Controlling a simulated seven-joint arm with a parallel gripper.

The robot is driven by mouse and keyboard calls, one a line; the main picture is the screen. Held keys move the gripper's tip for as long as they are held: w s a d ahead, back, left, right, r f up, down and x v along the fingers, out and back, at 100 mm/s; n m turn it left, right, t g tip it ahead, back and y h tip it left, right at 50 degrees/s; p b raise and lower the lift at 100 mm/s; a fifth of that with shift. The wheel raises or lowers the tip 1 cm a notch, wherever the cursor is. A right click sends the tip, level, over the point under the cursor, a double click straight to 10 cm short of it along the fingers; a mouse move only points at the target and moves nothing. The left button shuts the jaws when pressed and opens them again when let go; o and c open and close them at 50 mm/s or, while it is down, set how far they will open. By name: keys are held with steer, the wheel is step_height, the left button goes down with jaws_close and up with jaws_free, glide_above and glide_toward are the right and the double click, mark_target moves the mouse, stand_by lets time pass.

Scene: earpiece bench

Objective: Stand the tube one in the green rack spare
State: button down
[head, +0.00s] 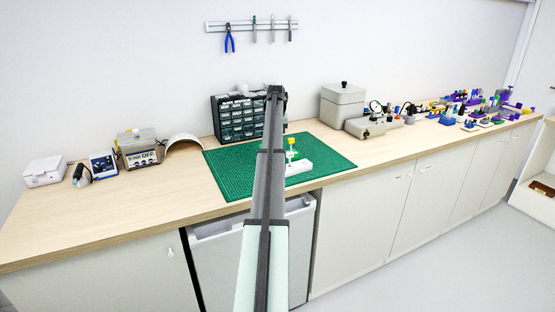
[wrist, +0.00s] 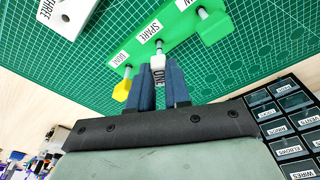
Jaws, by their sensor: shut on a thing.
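My gripper (wrist: 160,85) has its two dark blue fingers shut on a white piece marked ONE, the tube one (wrist: 158,70). Its thin grey end points at the green rack (wrist: 178,38), beside the label SPARE. I cannot tell whether that end is in the rack or just above it. A yellow-tagged piece (wrist: 122,90) stands at the rack's left label, and a green-tagged piece (wrist: 212,27) at its right label. In the head view my arm hides the gripper and most of the rack.
A white block marked THREE (wrist: 68,14) lies on the green mat (head: 225,178); a white block (head: 299,167) shows in the head view. A dark drawer cabinet (wrist: 288,118) stands close to the gripper's right.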

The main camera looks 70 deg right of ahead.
steer(key=shift+f, duration=1.05)
steer(key=c, duration=1)
jaws_free()
steer(key=shift+r, duration=0.1)
step_height(320, 180, up, 14)
steer(key=a, duration=0.2)
steer(key=shift+s+f, duration=0.2)
steer(key=shift+f, duration=0.05)
steer(key=shift+w, duration=0.1)
